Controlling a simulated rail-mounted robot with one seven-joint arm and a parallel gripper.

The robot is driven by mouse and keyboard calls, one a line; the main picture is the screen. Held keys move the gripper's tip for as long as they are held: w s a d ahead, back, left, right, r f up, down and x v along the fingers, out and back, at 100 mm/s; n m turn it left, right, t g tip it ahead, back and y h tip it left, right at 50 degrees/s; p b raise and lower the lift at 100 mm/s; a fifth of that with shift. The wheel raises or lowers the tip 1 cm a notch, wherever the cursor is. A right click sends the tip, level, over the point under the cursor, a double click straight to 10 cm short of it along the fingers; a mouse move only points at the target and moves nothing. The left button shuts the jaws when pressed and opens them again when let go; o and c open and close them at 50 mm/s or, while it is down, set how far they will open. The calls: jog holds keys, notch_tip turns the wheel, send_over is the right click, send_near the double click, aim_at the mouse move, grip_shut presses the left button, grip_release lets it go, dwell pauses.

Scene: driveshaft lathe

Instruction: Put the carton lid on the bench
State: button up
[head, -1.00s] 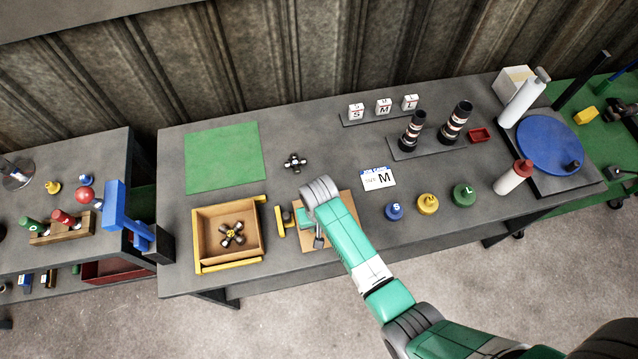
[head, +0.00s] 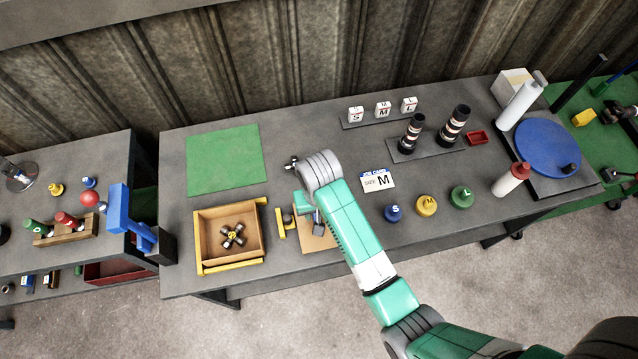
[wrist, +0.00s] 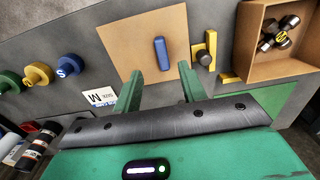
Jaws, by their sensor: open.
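The carton lid (head: 318,242) is a flat brown square on the bench (head: 330,128), just right of the open carton (head: 199,236). My arm hides part of it in the head view. In the wrist view the whole lid (wrist: 120,40) shows more fully, with a blue bar handle (wrist: 161,55) on top. My gripper (wrist: 163,86) is open and empty; its two green fingers are over the lid's near edge, with the handle beyond them and roughly between them. The height of the fingers above the lid is hard to tell.
A dark cross-shaped joint (head: 232,236) lies in the carton, between yellow guides. A yellow clamp with a dark knob (wrist: 204,57) stands between lid and carton. A size card (head: 377,180) and several coloured knobs (head: 426,205) lie to the right. A green mat (head: 222,160) is bare.

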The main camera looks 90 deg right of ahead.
jog(key=shift+r, duration=0.1)
dwell(0.3)
jog(key=w+a+r+n+t+h, duration=0.1)
jog(key=w+r+n+t+h, duration=0.25)
jog(key=w+r, duration=0.85)
jog(key=w+a+r+n+t+h, duration=0.2)
jog(key=w+r+t, duration=0.2)
jog(key=w+r, duration=0.75)
jog(key=w+a+r+n+t, duration=0.25)
jog(key=w+a+r, duration=0.2)
jog(key=r, duration=0.35)
jog(key=w+a+r+n+t, duration=0.1)
jog(key=w+a+r+t, duration=0.25)
jog(key=a+r, duration=0.35)
jog(key=s+a+r+n+t+y, duration=0.1)
jog(key=s+a+r+n+t, duration=0.1)
jog(key=a+r, duration=0.4)
jog(key=s+a+r+n+t+y, duration=0.2)
jog(key=s+a+r+t, duration=0.2)
jog(key=a+r, duration=0.3)
jog(key=s+a+r+n+t+y, duration=0.2)
jog(key=a+r+t, duration=0.3)
jog(key=r, duration=0.9)
jog(key=shift+s+a+r, duration=0.2)
jog(key=shift+s+a, duration=0.55)
jog(key=shift+a, duration=0.5)
jog(key=shift+t+y, duration=0.25)
